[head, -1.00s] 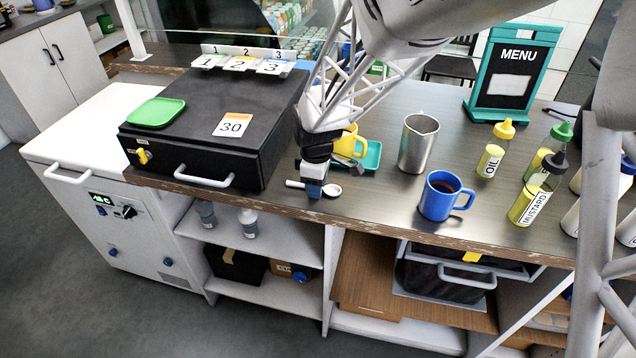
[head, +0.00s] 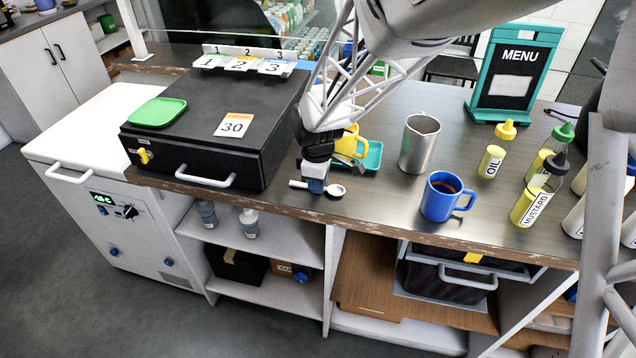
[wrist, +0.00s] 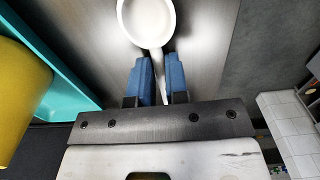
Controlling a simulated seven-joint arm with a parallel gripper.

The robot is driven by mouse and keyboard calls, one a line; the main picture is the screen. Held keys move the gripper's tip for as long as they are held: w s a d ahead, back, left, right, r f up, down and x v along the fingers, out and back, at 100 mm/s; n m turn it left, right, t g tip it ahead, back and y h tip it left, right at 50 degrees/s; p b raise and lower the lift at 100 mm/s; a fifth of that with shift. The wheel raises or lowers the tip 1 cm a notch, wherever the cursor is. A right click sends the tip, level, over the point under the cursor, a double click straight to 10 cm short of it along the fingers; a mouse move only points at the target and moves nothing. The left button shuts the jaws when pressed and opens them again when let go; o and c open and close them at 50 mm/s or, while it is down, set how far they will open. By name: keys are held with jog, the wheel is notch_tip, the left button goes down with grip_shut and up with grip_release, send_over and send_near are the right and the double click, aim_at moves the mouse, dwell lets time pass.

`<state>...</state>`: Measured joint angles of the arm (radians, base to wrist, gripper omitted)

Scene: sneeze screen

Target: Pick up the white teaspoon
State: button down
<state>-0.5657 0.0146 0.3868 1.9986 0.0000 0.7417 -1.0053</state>
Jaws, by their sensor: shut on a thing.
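The white teaspoon (head: 338,190) shows at the counter's front edge in the head view, with its bowl to the right of my gripper (head: 314,186) and its handle end to the left. In the wrist view the teaspoon's bowl (wrist: 148,20) is at the top and its handle runs down between the blue fingertips of my gripper (wrist: 158,80). My gripper is shut on the handle. Whether the spoon is clear of the counter is hard to tell.
A blue mug (head: 438,197) and a metal pitcher (head: 419,146) stand to the right. The black cash drawer (head: 215,150) is close on the left.

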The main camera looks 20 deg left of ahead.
jog(key=shift+r, duration=0.6)
notch_tip(320, 180, up, 2)
jog(key=shift+r, duration=0.1)
jog(key=s+d+r, duration=0.1)
jog(key=s+d, duration=0.7)
jog(key=s, duration=0.5)
jog(key=shift+s+d+r, duration=0.2)
jog(key=shift+s, duration=0.15)
jog(key=w+a+r+n+t+h, duration=0.1)
jog(key=w+r+h, duration=0.3)
jog(key=w, duration=0.5)
jog(key=w+a+r+n+t+h, duration=0.2)
jog(key=w+r, duration=0.4)
jog(key=w, duration=0.4)
jog(key=w+a+r+n+t+h, duration=0.2)
jog(key=w+r+t+h, duration=0.3)
jog(key=w, duration=0.4)
jog(key=shift+w+n+h, duration=0.4)
jog(key=shift+n+h, duration=0.4)
jog(key=shift+n, duration=0.1)
jog(key=shift+f, duration=0.2)
